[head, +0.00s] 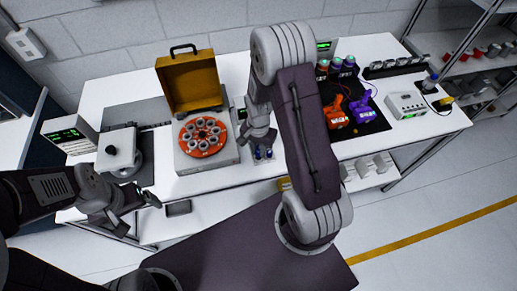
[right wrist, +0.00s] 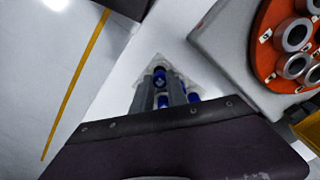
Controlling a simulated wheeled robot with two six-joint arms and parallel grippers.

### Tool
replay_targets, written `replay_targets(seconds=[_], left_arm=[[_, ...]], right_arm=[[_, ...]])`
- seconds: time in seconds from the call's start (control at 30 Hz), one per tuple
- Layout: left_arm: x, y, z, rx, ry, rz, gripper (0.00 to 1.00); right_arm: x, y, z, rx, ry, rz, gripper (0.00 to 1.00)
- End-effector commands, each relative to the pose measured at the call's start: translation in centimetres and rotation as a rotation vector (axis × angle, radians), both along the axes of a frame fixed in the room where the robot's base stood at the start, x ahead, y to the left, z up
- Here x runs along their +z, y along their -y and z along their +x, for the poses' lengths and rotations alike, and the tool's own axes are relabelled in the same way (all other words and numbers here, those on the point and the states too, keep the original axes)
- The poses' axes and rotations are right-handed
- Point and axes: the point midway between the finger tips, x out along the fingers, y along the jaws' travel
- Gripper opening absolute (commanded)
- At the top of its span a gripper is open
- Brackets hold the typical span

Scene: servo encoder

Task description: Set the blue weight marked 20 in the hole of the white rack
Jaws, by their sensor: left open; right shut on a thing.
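The white rack (head: 268,168) stands on the table at the front, below my right gripper. My right gripper (head: 261,143) is shut on a blue weight (right wrist: 160,77), which shows between the fingers in the right wrist view. Any marking on it is too small to read. Another blue piece (right wrist: 194,98) shows beside the fingers. The rack's pale corner (right wrist: 176,64) shows behind the weight. The fingers hide the hole, so I cannot tell whether the weight is in it or above it. My left gripper (head: 143,209) is open and empty at the table's front left edge.
A red-orange carousel (head: 203,137) with several metal rings sits left of the rack, by an open yellow case (head: 189,82). A scale-like device (head: 119,155) stands further left. Orange and purple tools (head: 350,110) lie on a dark mat to the right, behind my right arm.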

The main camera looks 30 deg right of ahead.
Motion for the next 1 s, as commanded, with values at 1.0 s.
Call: replay_targets(seconds=[1.0], left_arm=[[-1.3, 0.0, 0.0, 0.0, 0.0, 0.0, 0.91]], right_arm=[[-2.0, 0.0, 0.0, 0.0, 0.001, 0.0, 0.0]])
